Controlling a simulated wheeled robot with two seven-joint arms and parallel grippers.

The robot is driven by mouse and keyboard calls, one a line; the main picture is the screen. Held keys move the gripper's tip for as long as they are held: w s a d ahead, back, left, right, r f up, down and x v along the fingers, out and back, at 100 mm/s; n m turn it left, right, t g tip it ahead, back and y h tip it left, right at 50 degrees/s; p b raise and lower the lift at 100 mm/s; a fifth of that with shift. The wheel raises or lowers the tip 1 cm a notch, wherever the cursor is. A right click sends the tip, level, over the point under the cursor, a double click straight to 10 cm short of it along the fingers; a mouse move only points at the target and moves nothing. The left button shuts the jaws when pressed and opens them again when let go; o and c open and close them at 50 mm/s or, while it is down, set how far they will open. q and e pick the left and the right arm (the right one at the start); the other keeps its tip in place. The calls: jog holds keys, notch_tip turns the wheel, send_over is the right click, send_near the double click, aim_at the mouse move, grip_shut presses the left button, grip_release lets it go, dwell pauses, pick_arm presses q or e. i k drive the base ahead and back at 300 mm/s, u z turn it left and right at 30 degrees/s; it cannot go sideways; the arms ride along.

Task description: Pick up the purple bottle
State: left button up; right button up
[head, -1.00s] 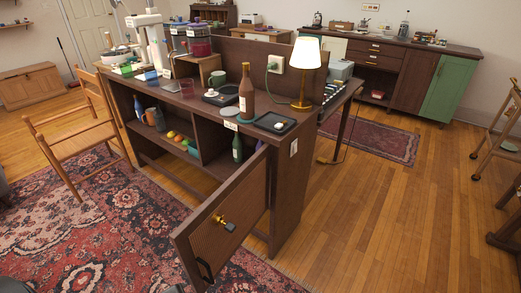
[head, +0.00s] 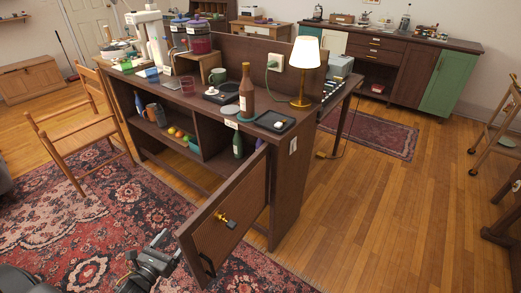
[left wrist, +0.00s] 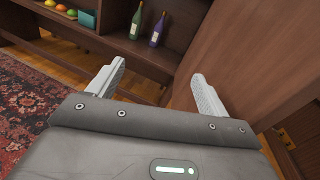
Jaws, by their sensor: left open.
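The purple bottle (left wrist: 157,30) stands upright on the cabinet's lower shelf in the left wrist view, just right of a green bottle (left wrist: 137,20). In the head view the green bottle (head: 238,145) shows clearly, while the purple one is mostly hidden by the open door. My left gripper (left wrist: 158,76) is open and empty, its fingers pointing toward the shelf with the bottles beyond them. In the head view my left gripper (head: 163,247) is low over the rug, left of the open door. My right gripper is not in view.
The open cabinet door (head: 228,213) juts out in front of the shelf. On top stand a brown bottle (head: 247,95), a black tray (head: 275,122) and a lamp (head: 305,55). A wooden chair (head: 75,130) stands left. The patterned rug (head: 75,225) is largely clear.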

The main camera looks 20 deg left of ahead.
aim_at(259, 142)
jog(key=z, duration=0.1)
jog(key=i, duration=2)
jog(key=u, duration=0.1)
